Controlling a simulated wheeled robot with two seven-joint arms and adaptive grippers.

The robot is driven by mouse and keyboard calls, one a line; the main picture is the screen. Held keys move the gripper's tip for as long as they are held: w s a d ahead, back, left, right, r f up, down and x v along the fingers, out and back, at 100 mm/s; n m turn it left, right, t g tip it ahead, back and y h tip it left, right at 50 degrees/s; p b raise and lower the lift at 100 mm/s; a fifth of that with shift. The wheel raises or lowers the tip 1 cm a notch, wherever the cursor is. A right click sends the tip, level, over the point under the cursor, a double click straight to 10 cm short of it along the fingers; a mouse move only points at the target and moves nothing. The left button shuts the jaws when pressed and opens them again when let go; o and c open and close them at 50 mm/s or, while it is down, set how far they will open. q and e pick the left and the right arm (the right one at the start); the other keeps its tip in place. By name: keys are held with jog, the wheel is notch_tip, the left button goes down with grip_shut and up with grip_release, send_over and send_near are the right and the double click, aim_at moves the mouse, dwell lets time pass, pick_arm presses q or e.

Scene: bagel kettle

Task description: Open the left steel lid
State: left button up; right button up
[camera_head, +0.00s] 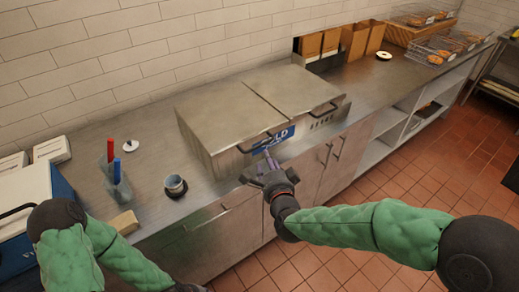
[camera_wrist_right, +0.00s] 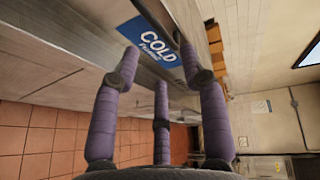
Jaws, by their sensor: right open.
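The left steel lid (camera_head: 222,112) lies closed on the steel unit on the counter, left of a second lid. Its dark handle (camera_head: 255,144) runs along the front edge. My right gripper (camera_head: 267,155) is open just in front of and below this handle. In the right wrist view, its purple fingers (camera_wrist_right: 159,60) are spread and point toward the unit's front. A dark bar, probably the handle, shows beyond the fingertips near a blue COLD label (camera_wrist_right: 155,40). I cannot tell whether any finger touches it. My left arm is at the lower left; its gripper is out of frame.
The right lid (camera_head: 292,90) is also closed. A metal cup (camera_head: 175,184), a container with red and blue handles (camera_head: 116,182) and a small tan block (camera_head: 125,222) stand on the counter to the left. Wire baskets (camera_head: 440,47) stand at the far right.

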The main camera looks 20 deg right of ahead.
aim_at(261, 144)
jog(key=w, duration=0.3)
jog(key=w+f+b, duration=0.1)
jog(key=w, duration=0.2)
jog(key=w+f+b, duration=0.1)
jog(key=w, duration=0.3)
jog(key=shift+d, duration=0.25)
jog(key=shift+s, duration=0.1)
grip_shut()
